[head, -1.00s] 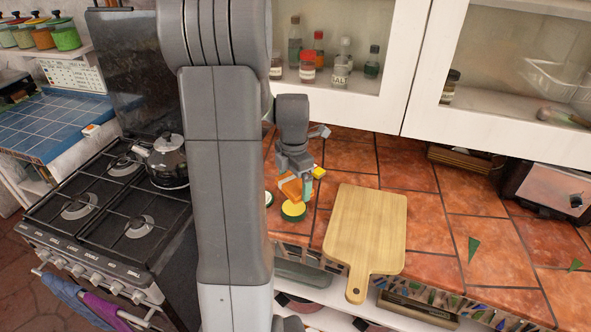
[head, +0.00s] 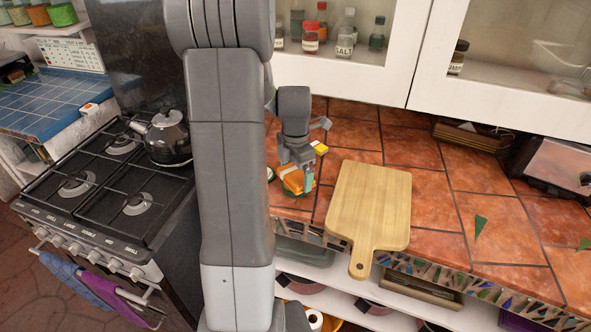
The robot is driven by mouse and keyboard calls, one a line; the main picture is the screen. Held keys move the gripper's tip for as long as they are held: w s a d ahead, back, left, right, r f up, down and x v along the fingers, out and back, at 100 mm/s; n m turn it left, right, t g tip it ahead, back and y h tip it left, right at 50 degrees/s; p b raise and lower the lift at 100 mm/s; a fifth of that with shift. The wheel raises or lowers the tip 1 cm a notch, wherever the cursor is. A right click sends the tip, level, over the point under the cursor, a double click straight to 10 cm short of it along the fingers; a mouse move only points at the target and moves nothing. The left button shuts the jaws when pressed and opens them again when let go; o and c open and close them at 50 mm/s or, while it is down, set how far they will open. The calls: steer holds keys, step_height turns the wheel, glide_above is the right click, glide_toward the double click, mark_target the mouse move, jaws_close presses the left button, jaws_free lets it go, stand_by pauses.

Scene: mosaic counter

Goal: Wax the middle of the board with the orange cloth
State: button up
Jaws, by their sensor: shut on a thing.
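My gripper (head: 298,182) is shut on the orange cloth (head: 291,181), low over the counter to the left of the board. The cloth is at the round tin of yellow wax, which is now almost wholly hidden beneath it; I cannot tell whether they touch. The wooden board (head: 368,207) lies flat on the counter with its handle toward the front edge. Its top is bare and looks plain, and my gripper is apart from it.
The tiled counter (head: 440,224) has free room right of the board, with green triangular inlays. A small yellow item (head: 320,148) is behind my gripper. The stove with a kettle (head: 167,138) stands left. Glass-fronted cabinets (head: 345,65) hang above the counter at the back.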

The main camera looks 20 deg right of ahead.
mark_target(295, 174)
steer(key=shift+f+b, duration=0.4)
steer(key=shift+f, duration=0.15)
stand_by(1.7)
steer(key=shift+r, duration=0.15)
steer(key=shift+r+p, duration=2.65)
steer(key=shift+r, duration=0.8)
